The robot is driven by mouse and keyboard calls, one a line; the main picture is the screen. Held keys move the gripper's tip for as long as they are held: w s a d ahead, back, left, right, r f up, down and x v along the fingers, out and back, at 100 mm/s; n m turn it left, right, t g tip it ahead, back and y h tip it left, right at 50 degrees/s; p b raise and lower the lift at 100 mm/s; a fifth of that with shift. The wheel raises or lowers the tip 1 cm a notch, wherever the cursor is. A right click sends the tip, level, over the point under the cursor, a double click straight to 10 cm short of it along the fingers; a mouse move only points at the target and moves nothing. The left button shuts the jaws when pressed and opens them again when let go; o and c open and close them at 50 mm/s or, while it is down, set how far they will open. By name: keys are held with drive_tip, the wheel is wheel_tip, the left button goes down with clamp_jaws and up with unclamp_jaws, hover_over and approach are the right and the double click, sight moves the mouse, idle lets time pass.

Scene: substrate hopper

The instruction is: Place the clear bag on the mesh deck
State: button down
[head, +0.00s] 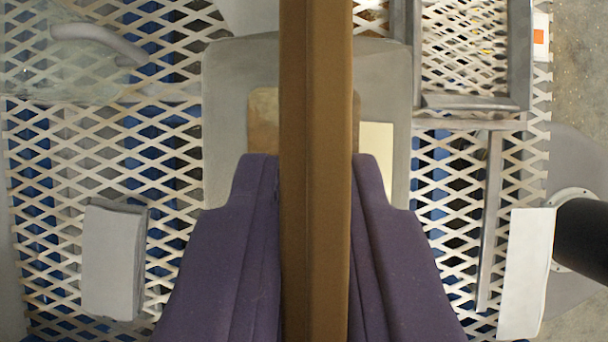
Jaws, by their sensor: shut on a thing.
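My gripper (314,170) has two purple fingers, shut on a long brown bar-like thing (316,90). The brown thing runs from the top edge to the bottom edge of the head view, and its ends are out of sight. The pale mesh deck (165,150) spreads below on both sides, with blue showing through its diamond openings. A see-through, faintly greenish patch (60,80) with a grey curved handle-like piece (100,38) lies over the mesh at the upper left; I cannot tell whether it is the clear bag.
A grey plate (235,80) lies behind the fingers, with a tan piece (262,115) and a cream piece (378,145) partly hidden. A grey block (114,260) sits at left. A grey frame (470,102), a white panel (525,270) and a black cylinder (585,240) are at right.

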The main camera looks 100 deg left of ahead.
drive_tip(key=shift+f+b, duration=0.8)
drive_tip(key=shift+f, duration=2.35)
drive_tip(key=shift+f, duration=0.15)
drive_tip(key=c, duration=1.1)
unclamp_jaws()
drive_tip(key=p+v, duration=0.3)
drive_tip(key=v, duration=0.9)
drive_tip(key=shift+p, duration=0.35)
